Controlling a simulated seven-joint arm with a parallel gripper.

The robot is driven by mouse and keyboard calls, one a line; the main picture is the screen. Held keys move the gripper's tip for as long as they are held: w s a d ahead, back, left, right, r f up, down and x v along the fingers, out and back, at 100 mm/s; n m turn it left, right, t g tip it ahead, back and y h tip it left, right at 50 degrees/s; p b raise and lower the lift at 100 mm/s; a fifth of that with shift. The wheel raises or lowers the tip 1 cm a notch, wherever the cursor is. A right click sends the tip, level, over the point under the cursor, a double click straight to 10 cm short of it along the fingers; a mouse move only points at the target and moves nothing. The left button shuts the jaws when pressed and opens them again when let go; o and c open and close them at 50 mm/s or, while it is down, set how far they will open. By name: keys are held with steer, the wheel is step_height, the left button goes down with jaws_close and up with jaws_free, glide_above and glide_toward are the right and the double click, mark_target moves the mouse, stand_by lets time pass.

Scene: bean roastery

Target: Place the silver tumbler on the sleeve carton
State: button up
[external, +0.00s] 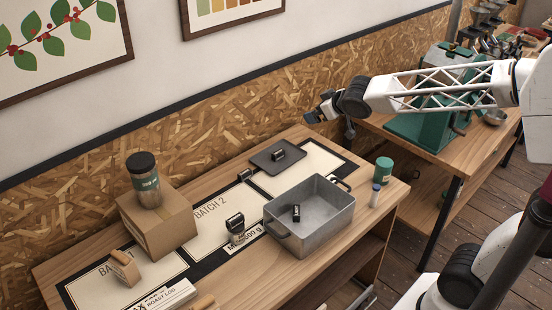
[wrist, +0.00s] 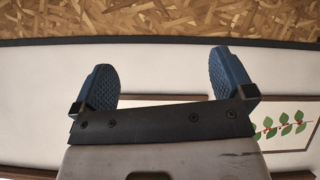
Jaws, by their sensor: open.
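The silver tumbler (external: 149,196), with a black lid and a green label, stands upright on top of the brown sleeve carton (external: 170,229), at the left of the table. My gripper (external: 318,112) is raised near the wall beyond the far end of the table, well away from the tumbler and carton. In the wrist view my gripper (wrist: 160,80) has its two blue fingers wide apart with nothing between them. The tumbler and carton are outside the wrist view.
A grey metal bin (external: 325,222) with a small black item inside stands at the table's right. A dark tray (external: 277,156), a green canister (external: 383,170) and a black stamp (external: 235,226) are nearby. A green machine (external: 425,125) stands on the bench behind.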

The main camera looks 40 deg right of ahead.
steer(key=s+d+f+g, duration=0.1)
steer(key=s+f+g, duration=0.1)
steer(key=s, duration=0.8)
steer(key=s+d+f+m+g, duration=0.1)
steer(key=s+f, duration=0.4)
steer(key=s, duration=0.5)
steer(key=s+d+f+m+g, duration=0.1)
steer(key=s+g, duration=0.4)
steer(key=s, duration=0.6)
step_height(320, 180, down, 3)
steer(key=shift+d+r, duration=0.15)
steer(key=shift+d, duration=0.5)
